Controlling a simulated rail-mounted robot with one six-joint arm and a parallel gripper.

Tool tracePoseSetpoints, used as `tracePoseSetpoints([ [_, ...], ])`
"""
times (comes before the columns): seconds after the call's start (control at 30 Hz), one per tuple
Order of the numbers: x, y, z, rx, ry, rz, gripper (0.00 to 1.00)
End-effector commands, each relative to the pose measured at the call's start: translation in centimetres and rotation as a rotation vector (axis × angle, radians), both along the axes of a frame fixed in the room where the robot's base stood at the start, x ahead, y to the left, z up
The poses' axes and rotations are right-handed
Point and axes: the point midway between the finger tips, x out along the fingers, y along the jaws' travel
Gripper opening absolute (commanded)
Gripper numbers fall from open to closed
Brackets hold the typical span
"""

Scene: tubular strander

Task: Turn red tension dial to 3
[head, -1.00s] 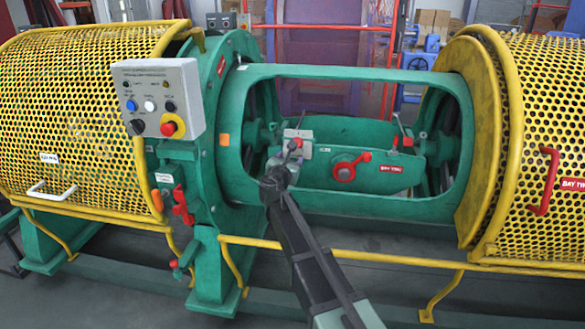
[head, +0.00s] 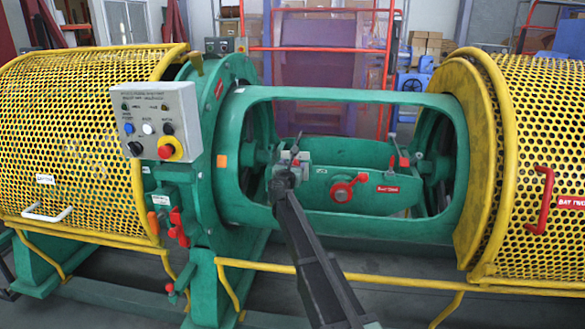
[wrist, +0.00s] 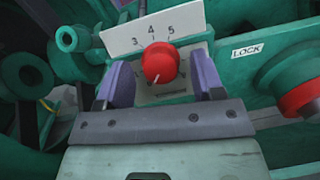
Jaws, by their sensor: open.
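The red tension dial (wrist: 160,63) is a round knob on a small plate in the wrist view. A white scale plate (wrist: 152,30) behind it reads 3, 4 and 5 from left to right. A short pale mark shows on the knob's lower edge; I cannot tell for sure which number the dial is set to. My gripper (wrist: 162,80) is open, with one purple finger on each side of the knob and a visible gap to it. In the head view my gripper (head: 284,178) is at the left end of the green cradle (head: 350,160), hiding most of the dial.
A red-rimmed round knob (wrist: 304,98) beside a LOCK label (wrist: 248,50) is to the right. The green frame opening (head: 345,97) surrounds the cradle. Yellow mesh guards (head: 85,130) stand either side, and a yellow rail (head: 350,277) runs in front.

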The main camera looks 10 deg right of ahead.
Motion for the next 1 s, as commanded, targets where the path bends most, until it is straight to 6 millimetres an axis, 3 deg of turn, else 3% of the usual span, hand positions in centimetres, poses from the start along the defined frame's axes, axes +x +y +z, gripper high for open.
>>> tracePoseSetpoints([
  [0.03, -0.02, 0.01, 0.0, 0.0, 0.0, 0.0, 0.62],
  [0.37, -0.05, 0.03, 0.0, 0.0, 0.0, 0.0, 0.13],
  [0.67, -0.04, 0.06, 0.04, 0.031, -0.01, -0.011, 0.13],
  [1.0, 0.02, 0.17, 0.21, 0.213, -0.071, -0.069, 0.13],
])
